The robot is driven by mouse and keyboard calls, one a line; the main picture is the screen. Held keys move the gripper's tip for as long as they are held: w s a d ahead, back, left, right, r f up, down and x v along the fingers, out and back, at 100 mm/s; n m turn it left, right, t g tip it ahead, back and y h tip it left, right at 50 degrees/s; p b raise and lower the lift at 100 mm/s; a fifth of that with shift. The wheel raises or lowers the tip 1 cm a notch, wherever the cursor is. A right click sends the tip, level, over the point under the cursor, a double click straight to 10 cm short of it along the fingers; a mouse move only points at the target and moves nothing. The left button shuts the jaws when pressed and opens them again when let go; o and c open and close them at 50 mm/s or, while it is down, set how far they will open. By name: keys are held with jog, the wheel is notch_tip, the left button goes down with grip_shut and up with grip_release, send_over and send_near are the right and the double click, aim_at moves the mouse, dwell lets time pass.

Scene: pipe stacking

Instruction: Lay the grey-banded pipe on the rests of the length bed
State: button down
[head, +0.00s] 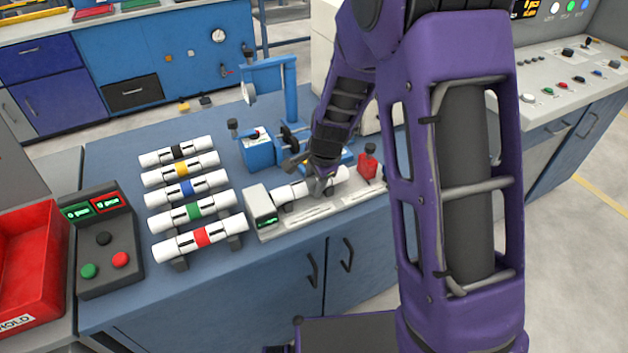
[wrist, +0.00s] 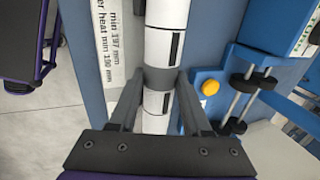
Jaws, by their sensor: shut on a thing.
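The grey-banded pipe (head: 288,192) is white and lies lengthwise over the length bed (head: 262,216), a pale bench unit with a green readout at its left end. My gripper (head: 318,190) reaches down onto the pipe's middle. In the wrist view, my gripper (wrist: 160,78) is shut across the pipe's grey band (wrist: 161,80), one finger on each side. White pipe with dark marks (wrist: 165,45) shows beyond and below the band. The bed's rests are mostly hidden under the pipe and gripper, so I cannot tell whether the pipe touches them.
A red block (head: 369,167) stands at the bed's right end. A blue clamp device (head: 258,150) stands close behind. Several colour-banded pipes (head: 200,237) lie on a rack to the left, beside a button box (head: 106,250) and red bin (head: 32,262).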

jog(key=shift+c, duration=1.4)
grip_release()
jog(key=p+v, duration=0.3)
jog(key=v, duration=1.4)
jog(key=shift+r, duration=0.2)
